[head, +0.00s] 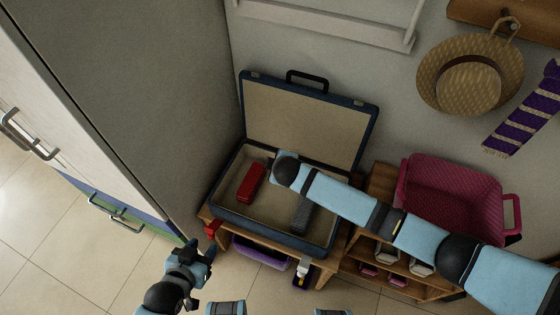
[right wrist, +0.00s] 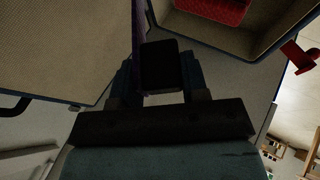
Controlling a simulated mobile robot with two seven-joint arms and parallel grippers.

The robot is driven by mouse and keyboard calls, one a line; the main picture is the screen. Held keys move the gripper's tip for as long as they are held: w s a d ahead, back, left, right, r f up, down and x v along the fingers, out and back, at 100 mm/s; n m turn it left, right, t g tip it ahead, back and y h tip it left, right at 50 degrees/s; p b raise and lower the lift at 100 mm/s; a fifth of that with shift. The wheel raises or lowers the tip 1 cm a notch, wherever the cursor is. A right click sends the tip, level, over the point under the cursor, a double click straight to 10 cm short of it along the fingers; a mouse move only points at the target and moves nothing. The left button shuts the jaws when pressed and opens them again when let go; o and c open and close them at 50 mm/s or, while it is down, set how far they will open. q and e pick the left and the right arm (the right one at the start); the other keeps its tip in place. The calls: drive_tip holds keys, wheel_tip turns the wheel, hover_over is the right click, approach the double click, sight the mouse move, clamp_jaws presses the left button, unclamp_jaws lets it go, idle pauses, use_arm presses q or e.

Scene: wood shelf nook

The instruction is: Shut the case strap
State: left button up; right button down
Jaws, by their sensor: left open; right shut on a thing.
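The blue case (head: 334,250) lies open on a wooden bench, its lid (head: 305,122) leaning back by the wall. My right gripper (right wrist: 160,92) is shut on a black block-like piece (right wrist: 160,66), with a narrow purple strip (right wrist: 138,30) beside it that looks like the strap. In the head view my right arm crosses the case and hides this gripper and the piece. My left gripper (head: 204,250) is open and empty, low in front of the case's left corner, near a red catch (head: 211,229). The catch also shows in the right wrist view (right wrist: 300,56).
A red box (head: 251,182) and a dark grey item (head: 301,213) lie inside the case. A pink basket (head: 450,195) stands to the right. A tall cabinet (head: 110,110) borders the left. Tiled floor is clear at lower left.

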drive_tip(key=shift+f, duration=0.1)
drive_tip(key=c, duration=0.7)
unclamp_jaws()
drive_tip(key=v, duration=1.4)
drive_tip(key=shift+w+p, duration=0.1)
drive_tip(key=shift+p, duration=0.3)
